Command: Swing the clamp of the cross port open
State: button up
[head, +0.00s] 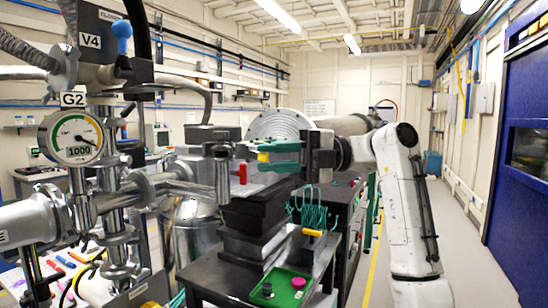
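The steel vacuum cross (140,188) stands at the left, with round flanges and a side port reaching right to an upright metal cylinder (222,180). I cannot make out the clamp's hinge or whether the clamp is open or shut. My gripper (262,155) is right of the cross port, apart from it, with its green fingers pointing left. The fingers look separated, and nothing is clearly held between them. A small yellow patch shows near their tips; I cannot tell if it belongs to the gripper.
Green cord (314,212) hangs by the dark stand. A green tray (284,288) lies in front. The floor at right (470,250) is clear.

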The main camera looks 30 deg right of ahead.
jog(key=o, duration=0.3)
jog(key=shift+a, duration=0.1)
jog(key=shift+s, duration=0.1)
jog(key=v, duration=1)
jog(key=shift+d+b, duration=0.35)
jog(key=shift+d, duration=0.05)
